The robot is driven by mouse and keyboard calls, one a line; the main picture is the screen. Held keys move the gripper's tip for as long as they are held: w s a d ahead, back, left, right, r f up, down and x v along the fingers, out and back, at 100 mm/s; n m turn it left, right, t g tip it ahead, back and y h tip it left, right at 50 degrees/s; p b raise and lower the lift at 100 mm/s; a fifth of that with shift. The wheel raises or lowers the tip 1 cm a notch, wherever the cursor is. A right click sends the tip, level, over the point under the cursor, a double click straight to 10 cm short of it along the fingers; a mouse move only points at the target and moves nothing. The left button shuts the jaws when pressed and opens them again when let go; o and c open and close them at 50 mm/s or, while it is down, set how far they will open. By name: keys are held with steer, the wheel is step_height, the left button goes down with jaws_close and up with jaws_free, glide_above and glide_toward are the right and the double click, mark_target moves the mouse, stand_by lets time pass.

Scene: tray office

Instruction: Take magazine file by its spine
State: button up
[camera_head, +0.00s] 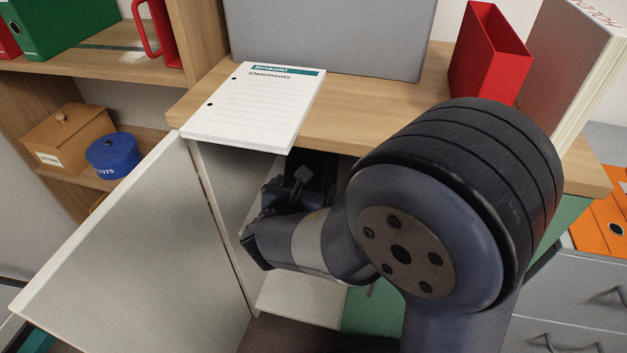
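My gripper (287,190) reaches into the open cabinet below the desk top. It is partly hidden by my wrist, and its fingertips do not show clearly. A dark shape (322,172) stands in the cabinet just beyond it; I cannot tell whether it is a magazine file or whether the gripper touches it. A red open-topped holder (487,58), shaped like a magazine file, stands upright on the desk top at upper right, well apart from my gripper.
The white cabinet door (130,245) stands open at left. A paper pad (255,105) overhangs the desk's front edge above the opening. A grey box (335,35) and a thick book (575,70) stand on the desk (375,105). Shelves with boxes are at left, grey drawers (575,300) at right.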

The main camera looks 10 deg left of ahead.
steer(key=shift+w+d+f, duration=0.1)
steer(key=shift+w+f, duration=0.15)
steer(key=shift+w, duration=0.35)
steer(key=shift+c, duration=0.4)
steer(key=c, duration=1.1)
